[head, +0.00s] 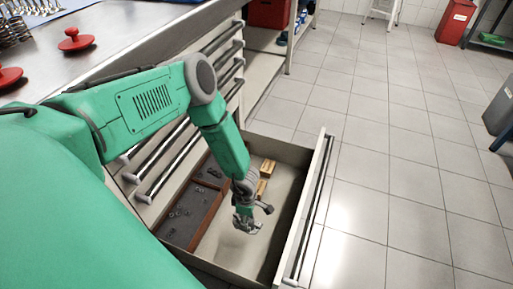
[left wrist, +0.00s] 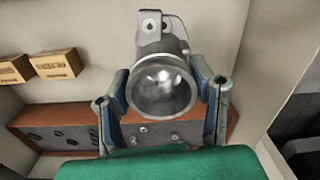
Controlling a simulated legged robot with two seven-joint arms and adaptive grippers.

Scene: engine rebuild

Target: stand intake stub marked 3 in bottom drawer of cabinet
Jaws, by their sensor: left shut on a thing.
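The bottom drawer (head: 291,232) of the cabinet (head: 150,192) is pulled open. My left arm reaches down into it, and my left gripper (head: 247,222) is low inside the drawer. In the left wrist view the gripper (left wrist: 163,108) is shut on a grey metal intake stub (left wrist: 160,82), its two fingers on either side of the round tube. The stub's open round mouth faces the camera, and a flange with holes shows at its far end. No number can be read on it. I cannot tell whether the stub touches the drawer floor. My right gripper is not in view.
A brown wooden tray (head: 207,214) with a dark liner and small parts lies along the drawer's left side. The drawer floor between is bare. Red knobbed discs (head: 75,41) sit on the bench top.

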